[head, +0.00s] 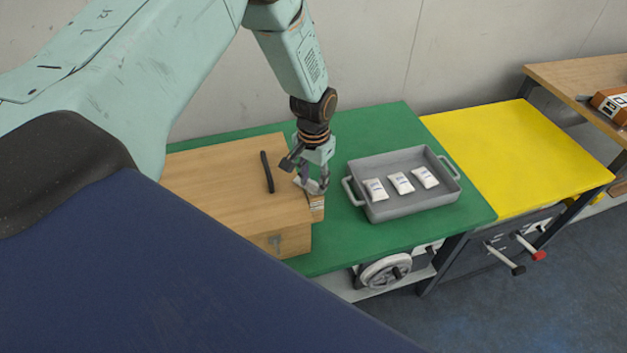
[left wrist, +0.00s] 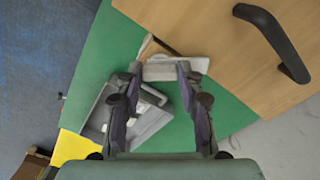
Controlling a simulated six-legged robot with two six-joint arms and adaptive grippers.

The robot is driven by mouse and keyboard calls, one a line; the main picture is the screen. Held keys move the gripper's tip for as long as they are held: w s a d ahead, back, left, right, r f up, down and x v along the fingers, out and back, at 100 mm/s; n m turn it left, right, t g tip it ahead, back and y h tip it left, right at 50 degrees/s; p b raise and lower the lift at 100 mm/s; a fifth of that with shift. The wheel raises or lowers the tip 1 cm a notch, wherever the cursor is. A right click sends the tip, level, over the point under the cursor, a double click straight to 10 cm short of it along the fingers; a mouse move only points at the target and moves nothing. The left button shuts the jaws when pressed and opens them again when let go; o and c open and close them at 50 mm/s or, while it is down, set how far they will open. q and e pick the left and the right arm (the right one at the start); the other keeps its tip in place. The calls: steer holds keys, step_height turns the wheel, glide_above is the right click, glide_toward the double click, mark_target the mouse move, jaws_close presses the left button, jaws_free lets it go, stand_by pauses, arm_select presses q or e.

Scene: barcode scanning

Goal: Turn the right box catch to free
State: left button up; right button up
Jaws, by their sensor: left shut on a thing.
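The wooden box (head: 215,190) with a black handle (head: 267,172) stands on the green table at the left. My left gripper (head: 312,187) is at the box's right end, pointing down. In the left wrist view its two fingers (left wrist: 156,100) are on either side of a pale grey catch (left wrist: 175,68) at the box edge. The gripper is shut on this catch. The fingers partly hide it in the head view, and its exact turn is hard to tell. The box (left wrist: 225,30) and its handle (left wrist: 275,38) also show in the left wrist view. My right gripper is not in view.
A grey tray (head: 413,207) with three white packets (head: 401,183) stands just right of the gripper on the green table (head: 390,122). A yellow table (head: 520,155) adjoins at the right. A handwheel (head: 385,272) sits below the green table's front edge.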

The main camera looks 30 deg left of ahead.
mark_target(314, 183)
arm_select(q)
steer(key=m+b, duration=0.1)
steer(key=m, duration=0.3)
steer(key=shift+w, duration=0.15)
steer(key=shift+m+b, duration=0.3)
steer(key=shift+m, duration=1.4)
steer(key=o, duration=1.2)
steer(key=shift+c, duration=0.2)
step_height(314, 183, up, 12)
